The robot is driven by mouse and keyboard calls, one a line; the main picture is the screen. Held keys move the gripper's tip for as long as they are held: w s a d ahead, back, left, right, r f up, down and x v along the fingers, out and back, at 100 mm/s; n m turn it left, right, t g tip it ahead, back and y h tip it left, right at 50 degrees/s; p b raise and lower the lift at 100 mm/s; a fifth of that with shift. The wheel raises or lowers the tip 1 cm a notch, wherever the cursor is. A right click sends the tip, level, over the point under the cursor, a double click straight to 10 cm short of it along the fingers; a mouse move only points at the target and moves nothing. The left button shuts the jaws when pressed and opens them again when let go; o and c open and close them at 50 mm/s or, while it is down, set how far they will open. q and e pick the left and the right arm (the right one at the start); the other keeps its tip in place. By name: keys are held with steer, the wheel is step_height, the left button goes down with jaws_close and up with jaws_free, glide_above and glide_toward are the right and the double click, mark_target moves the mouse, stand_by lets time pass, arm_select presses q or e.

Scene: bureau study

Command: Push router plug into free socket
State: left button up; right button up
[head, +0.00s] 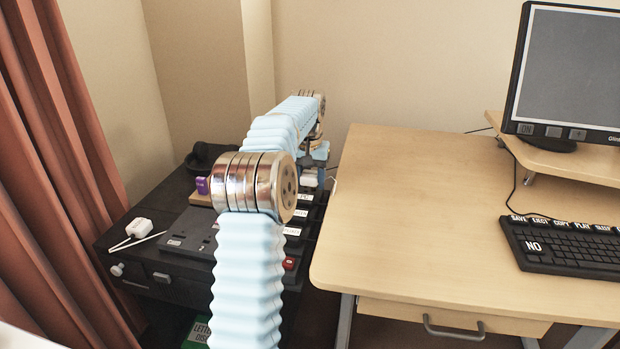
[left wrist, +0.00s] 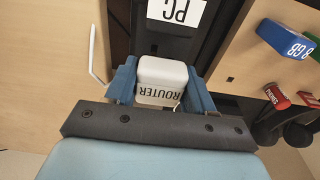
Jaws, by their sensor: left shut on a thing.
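The router plug (left wrist: 162,72) is a white block with the word ROUTER on its side. My left gripper (left wrist: 162,84) is shut on it, with one blue finger on each side. In the head view my left gripper (head: 317,158) is at the far end of my arm, with the white plug (head: 309,180) just below it. The plug is over or at the black socket strip (left wrist: 172,45), next to a white PC label. The strip's labelled row (head: 293,230) shows partly behind my arm. The plug's prongs and the socket under it are hidden.
A black cabinet (head: 118,245) carries a dark device (head: 190,232), a white plug-like block (head: 139,228) and a purple item (head: 202,186). The wooden desk (head: 400,220) stands close on the right with a keyboard (head: 565,243) and monitor (head: 575,70). A red curtain (head: 50,170) hangs at left.

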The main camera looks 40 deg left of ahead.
mark_target(309, 177)
arm_select(q)
steer(key=shift+f+b, duration=0.3)
steer(key=shift+f, duration=0.5)
stand_by(1.4)
steer(key=o, duration=1)
steer(key=shift+o, duration=0.4)
steer(key=shift+s, duration=0.1)
steer(key=shift+a+r, duration=0.15)
steer(key=r, duration=0.4)
steer(key=r+p, duration=0.1)
steer(key=r, duration=0.3)
steer(key=s+d+r+p, duration=0.1)
steer(key=r, duration=0.3)
steer(key=shift+d+r, duration=0.1)
steer(key=shift+s+d+r, duration=0.1)
steer(key=shift+r, duration=0.6)
